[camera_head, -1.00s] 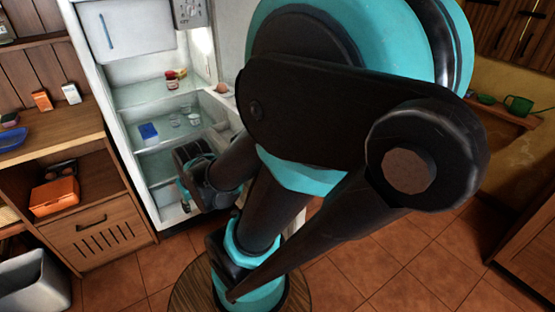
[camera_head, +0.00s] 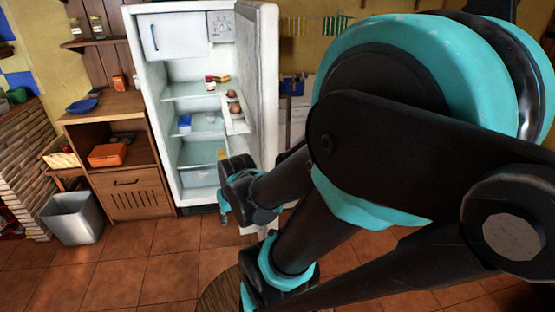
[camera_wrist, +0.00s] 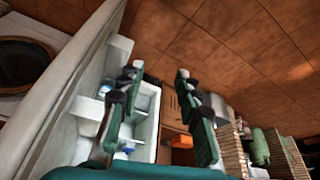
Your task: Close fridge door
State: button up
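The white fridge (camera_head: 165,105) stands open in the head view, with its shelves and food showing. Its door (camera_head: 262,90) is hinged on the right and swung outward. My arm hides the lower part of the door. My gripper (camera_head: 224,215) is low in front of the fridge opening, near the door's free side. In the wrist view my gripper (camera_wrist: 158,95) has its two fingers spread with nothing between them. The door (camera_wrist: 70,85) runs along the left there, and the fridge interior (camera_wrist: 148,112) shows beyond the fingers. I cannot tell whether a finger touches the door.
A wooden cabinet (camera_head: 140,204) with an orange box (camera_head: 107,154) stands left of the fridge. The tiled floor (camera_head: 130,272) in front is clear. A washing machine (camera_wrist: 25,60) shows at the left in the wrist view.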

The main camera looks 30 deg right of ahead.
aim_at(254, 131)
jog(key=l+u, duration=0.35)
jog(key=l, duration=1.95)
jog(key=k+j+z, duration=0.4)
jog(key=k+j, duration=0.4)
